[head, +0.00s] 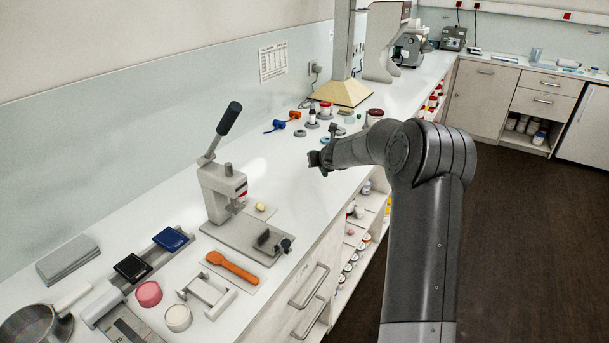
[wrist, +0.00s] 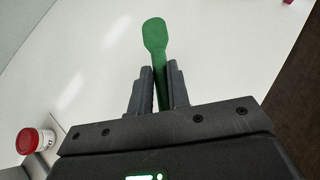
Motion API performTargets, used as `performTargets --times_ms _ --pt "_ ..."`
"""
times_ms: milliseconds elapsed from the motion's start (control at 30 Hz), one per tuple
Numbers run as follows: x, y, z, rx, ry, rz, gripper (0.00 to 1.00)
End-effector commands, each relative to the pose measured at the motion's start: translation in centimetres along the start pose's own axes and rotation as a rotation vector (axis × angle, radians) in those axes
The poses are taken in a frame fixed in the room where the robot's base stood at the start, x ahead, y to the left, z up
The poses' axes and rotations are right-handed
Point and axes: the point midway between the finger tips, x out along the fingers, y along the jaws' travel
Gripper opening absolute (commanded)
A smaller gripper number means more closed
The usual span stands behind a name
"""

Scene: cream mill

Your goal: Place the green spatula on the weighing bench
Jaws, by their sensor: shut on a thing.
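The green spatula (wrist: 157,55) is between the fingers of my gripper (wrist: 160,85) in the wrist view, with its broad flat end pointing away from me. My gripper is shut on its handle. In the head view my gripper (head: 318,162) is over the long white counter (head: 290,190), near its middle. I cannot make out the spatula in the head view. I cannot tell for sure which surface is the weighing bench; another bench (head: 510,66) runs along the far wall, with instruments on it.
On the counter, a lever press (head: 222,190) and an orange spatula (head: 232,268) stand in front. Red-capped jars and small items (head: 325,110) lie behind my gripper. Bare counter lies beneath the gripper; dark floor (head: 520,240) is clear at right.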

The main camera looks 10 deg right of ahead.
Motion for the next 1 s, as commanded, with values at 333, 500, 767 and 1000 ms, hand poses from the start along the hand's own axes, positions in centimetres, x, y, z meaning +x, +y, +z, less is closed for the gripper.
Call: performTargets --times_ms 333,500,767,1000 --pt "2.4 2.7 -0.3 -0.004 -0.002 0.002 0.00" --pt "3.8 3.9 -0.6 -0.002 -0.002 0.001 0.00" --pt "4.8 4.6 -1.1 -0.001 -0.002 0.000 0.00" --pt "6.2 4.7 -3.2 -0.001 0.001 0.000 0.00"
